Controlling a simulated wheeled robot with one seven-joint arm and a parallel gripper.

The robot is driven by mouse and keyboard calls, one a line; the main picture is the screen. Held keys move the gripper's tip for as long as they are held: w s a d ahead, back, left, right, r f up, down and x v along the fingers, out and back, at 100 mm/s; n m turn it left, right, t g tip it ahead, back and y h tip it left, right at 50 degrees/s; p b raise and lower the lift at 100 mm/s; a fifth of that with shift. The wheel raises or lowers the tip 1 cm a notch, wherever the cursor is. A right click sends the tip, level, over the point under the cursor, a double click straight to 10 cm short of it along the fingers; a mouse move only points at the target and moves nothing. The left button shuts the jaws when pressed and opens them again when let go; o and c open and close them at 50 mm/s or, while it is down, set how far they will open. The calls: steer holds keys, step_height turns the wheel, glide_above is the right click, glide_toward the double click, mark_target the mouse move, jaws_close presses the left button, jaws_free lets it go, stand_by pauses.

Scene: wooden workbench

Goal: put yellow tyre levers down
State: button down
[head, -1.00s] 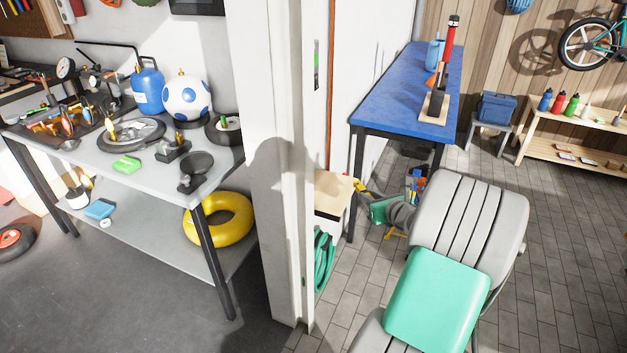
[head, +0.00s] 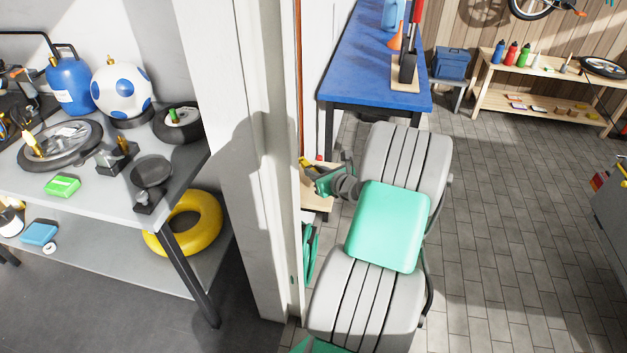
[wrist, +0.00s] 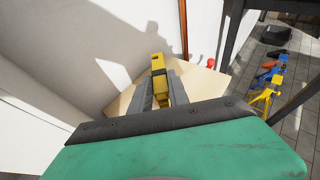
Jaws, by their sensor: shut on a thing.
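The yellow tyre levers (wrist: 159,64) stick up between the two grey fingers of my gripper (wrist: 161,88) in the wrist view. My gripper is shut on them, over or at a pale wooden top (wrist: 122,103). I cannot tell whether the levers touch that top. In the head view my green gripper (head: 326,182) is small and partly in front of the wooden top (head: 318,202), beside the white door post. A bit of the yellow levers (head: 305,163) shows at its far left end. The levers' lower ends are hidden.
A white wall (wrist: 60,60) stands close behind the wooden top. A blue-topped bench (head: 370,75) stands beyond it. Yellow and blue items (wrist: 264,97) are on the floor at the right. A grey bench (head: 100,190) stands left of the post (head: 235,150). Tiled floor at right is open.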

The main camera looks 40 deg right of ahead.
steer(key=shift+s+f, duration=0.1)
steer(key=shift+f, duration=1.7)
steer(key=c, duration=1.3)
jaws_free()
steer(key=shift+o, duration=0.2)
